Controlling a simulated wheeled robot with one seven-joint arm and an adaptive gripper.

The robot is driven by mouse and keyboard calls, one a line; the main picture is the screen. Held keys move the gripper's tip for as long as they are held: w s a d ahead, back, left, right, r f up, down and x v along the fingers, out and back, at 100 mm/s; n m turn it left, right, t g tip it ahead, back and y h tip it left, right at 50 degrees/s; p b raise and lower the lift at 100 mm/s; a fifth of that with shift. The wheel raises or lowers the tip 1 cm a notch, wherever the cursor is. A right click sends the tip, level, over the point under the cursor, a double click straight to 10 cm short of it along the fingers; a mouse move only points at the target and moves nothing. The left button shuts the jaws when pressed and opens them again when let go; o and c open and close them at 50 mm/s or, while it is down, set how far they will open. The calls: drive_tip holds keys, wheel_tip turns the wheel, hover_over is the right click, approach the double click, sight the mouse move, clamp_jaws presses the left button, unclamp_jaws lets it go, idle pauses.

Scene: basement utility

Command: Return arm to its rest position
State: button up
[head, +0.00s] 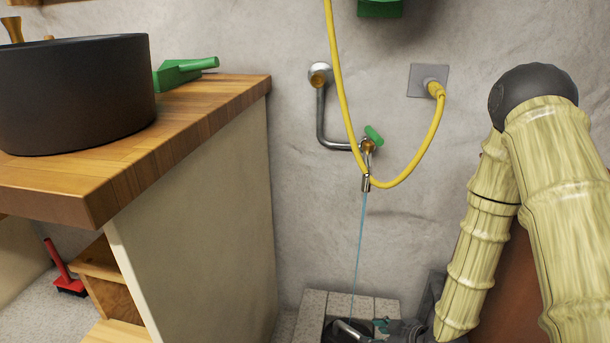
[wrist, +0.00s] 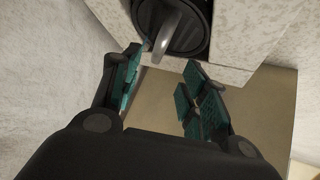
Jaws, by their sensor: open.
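My arm reaches down on the right side of the head view. My gripper (head: 385,327) is low at the bottom edge there, partly cut off. In the wrist view, my gripper (wrist: 160,72) is open, with its teal-padded fingers apart and nothing held between them. Just beyond the fingertips is a dark round opening or vessel (wrist: 192,40) with a grey curved piece (wrist: 166,38) at it. I cannot tell whether a finger touches that piece.
A tap with a green handle (head: 374,135) runs a thin blue stream (head: 359,240) toward a pale tiled block (head: 312,305). A yellow hose (head: 343,95) loops on the wall. A wooden counter (head: 190,120) with a black basin (head: 75,95) stands left.

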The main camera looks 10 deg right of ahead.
drive_tip(key=s+a+r+m+g+h+p, duration=0.1)
drive_tip(key=s+r+m+g+h+p, duration=0.4)
drive_tip(key=s+r+p, duration=2.1)
drive_tip(key=s+m+g+p, duration=0.2)
drive_tip(key=m+p, duration=0.3)
drive_tip(key=p, duration=1)
drive_tip(key=shift+s+a+r+g, duration=0.2)
drive_tip(key=shift+a+g, duration=0.1)
drive_tip(key=shift+a, duration=0.1)
